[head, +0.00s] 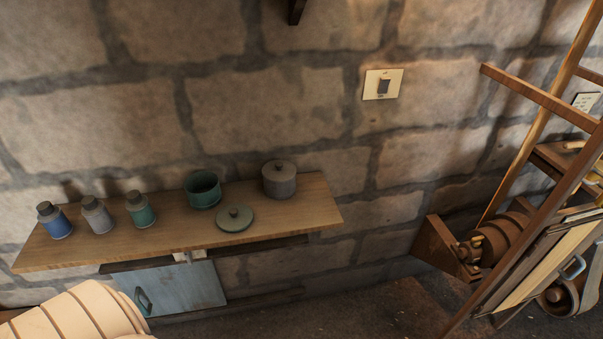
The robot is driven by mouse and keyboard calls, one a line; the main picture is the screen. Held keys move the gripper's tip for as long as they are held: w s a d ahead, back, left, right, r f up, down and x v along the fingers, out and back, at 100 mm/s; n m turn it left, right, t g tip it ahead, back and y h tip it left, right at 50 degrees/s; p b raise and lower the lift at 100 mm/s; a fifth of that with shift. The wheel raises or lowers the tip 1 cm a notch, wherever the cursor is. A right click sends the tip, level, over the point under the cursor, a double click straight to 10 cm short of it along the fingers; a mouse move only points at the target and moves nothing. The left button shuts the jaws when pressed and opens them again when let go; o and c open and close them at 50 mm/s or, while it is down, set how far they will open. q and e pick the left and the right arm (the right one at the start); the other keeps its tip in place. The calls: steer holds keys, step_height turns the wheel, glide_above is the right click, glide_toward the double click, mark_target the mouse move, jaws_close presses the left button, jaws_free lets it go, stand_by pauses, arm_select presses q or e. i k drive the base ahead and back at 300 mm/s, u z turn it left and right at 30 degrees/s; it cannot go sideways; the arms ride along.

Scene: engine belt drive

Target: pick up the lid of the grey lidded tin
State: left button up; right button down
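The grey lidded tin (279,184) stands upright near the right end of a wooden shelf top against the stone wall. Its grey lid (279,168) sits on it, with a small knob on top. A green open tin (203,190) stands to its left. A separate green lid (235,217) with a knob lies flat on the wood in front, between the two tins. Neither of my grippers shows in the head view.
Three stoppered bottles, blue (54,221), grey (97,215) and green (140,210), stand on the left of the shelf top (290,217). A blue cabinet door (180,288) is below. Wooden machinery with a drum (503,240) stands at right. A switch (383,85) is on the wall.

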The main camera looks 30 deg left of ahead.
mark_target(279, 171)
steer(key=z, duration=0.65)
steer(key=i, duration=1)
steer(key=u, duration=0.9)
